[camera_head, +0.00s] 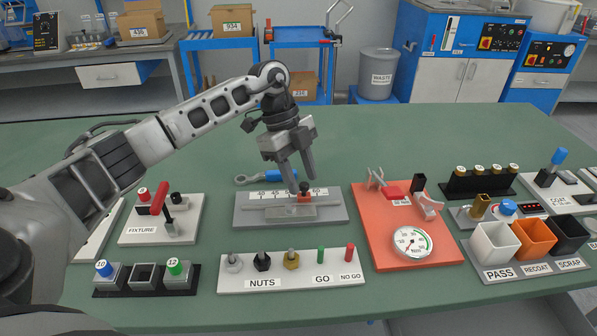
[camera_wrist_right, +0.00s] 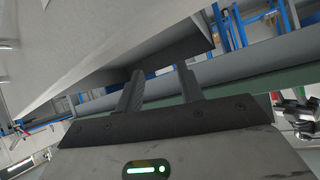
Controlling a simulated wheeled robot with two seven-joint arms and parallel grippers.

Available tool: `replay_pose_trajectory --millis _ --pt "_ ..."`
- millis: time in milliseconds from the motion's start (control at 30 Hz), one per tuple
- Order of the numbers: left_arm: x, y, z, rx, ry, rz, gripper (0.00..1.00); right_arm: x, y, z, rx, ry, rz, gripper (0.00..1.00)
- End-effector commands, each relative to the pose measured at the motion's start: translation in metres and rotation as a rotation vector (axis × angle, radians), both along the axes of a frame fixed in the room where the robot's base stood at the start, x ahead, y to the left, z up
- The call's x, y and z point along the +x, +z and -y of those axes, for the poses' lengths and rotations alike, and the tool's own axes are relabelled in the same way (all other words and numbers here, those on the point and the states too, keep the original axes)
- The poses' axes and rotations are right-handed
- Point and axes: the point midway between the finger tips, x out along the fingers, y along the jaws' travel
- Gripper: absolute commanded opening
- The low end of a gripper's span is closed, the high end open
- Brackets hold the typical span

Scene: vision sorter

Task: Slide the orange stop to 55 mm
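The orange stop (camera_head: 304,198) sits on a grey slide fixture (camera_head: 245,219) with a white scale strip (camera_head: 262,194). A dark round knob (camera_head: 305,186) tops the stop. The scale's small numbers are hard to read; 60 seems to show right of the stop, and lower numbers to its left. My left gripper (camera_head: 303,185) points down over the stop, its two fingers apart around the knob's height. I cannot tell whether either finger touches the knob. My right gripper (camera_wrist_right: 160,88) is open and empty in the right wrist view, away from the slide.
A blue-handled wrench (camera_head: 265,179) lies behind the slide. The NUTS and GO gauge board (camera_head: 290,283) is in front. An orange board (camera_head: 365,240) with a dial stands to the right, the FIXTURE board (camera_head: 133,237) to the left. The green bench behind is mostly clear.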

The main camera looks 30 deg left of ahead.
Motion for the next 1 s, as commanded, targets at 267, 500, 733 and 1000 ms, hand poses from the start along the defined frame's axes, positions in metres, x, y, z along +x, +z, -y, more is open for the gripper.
replay_pose_trajectory --millis 267,500,733,1000 --pt "0.000 0.001 -0.001 0.001 -0.001 0.000 0.41 -0.002 -0.001 0.000 0.000 0.001 -0.006 0.38" --pt "0.002 0.028 -0.012 0.001 0.000 0.003 0.41 -0.002 -0.001 0.000 0.001 0.002 -0.005 0.38" --pt "0.006 0.081 -0.033 0.000 0.002 0.005 0.41 -0.002 0.001 0.000 0.001 0.002 -0.002 0.38" --pt "0.008 0.131 -0.053 0.000 0.000 0.002 0.41 -0.002 0.004 0.000 -0.003 0.003 -0.002 0.38"
